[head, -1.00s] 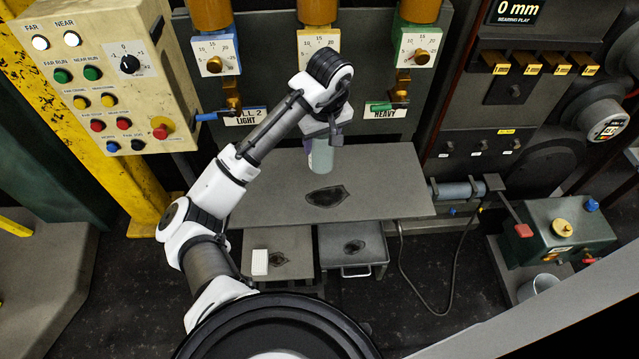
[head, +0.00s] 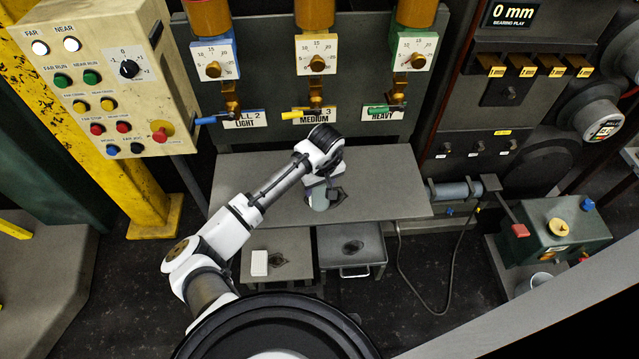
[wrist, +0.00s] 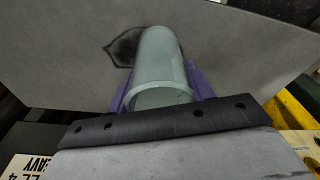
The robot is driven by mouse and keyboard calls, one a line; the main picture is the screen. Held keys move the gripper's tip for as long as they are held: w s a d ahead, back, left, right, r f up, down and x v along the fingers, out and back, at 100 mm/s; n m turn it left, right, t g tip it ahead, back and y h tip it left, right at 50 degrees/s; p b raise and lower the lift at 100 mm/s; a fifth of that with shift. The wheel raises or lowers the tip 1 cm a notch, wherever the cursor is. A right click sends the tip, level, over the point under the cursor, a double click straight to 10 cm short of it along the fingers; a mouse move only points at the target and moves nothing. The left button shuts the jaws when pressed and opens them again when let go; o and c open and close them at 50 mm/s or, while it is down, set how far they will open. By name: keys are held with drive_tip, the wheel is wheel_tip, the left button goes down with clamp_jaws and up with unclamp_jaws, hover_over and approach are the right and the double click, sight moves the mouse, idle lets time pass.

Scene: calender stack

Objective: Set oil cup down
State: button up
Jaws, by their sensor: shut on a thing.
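The oil cup (wrist: 158,68) is a pale grey-green cylinder. My gripper (wrist: 160,92) is shut on it, with purple fingers on both sides of the cup in the wrist view. In the head view the cup (head: 319,198) shows just under my gripper (head: 321,186), over the grey shelf (head: 385,190). I cannot tell whether the cup's base touches the shelf.
Three oil dispensers with coloured dials stand behind the shelf, with the yellow MEDIUM lever (head: 308,113) in the middle. A drawer tray (head: 350,250) and a white block (head: 260,263) sit below. The shelf's right part is clear.

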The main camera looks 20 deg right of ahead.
drive_tip(key=shift+f, duration=0.2)
drive_tip(key=o, duration=1)
drive_tip(key=shift+c, duration=0.2)
drive_tip(key=shift+r, duration=0.15)
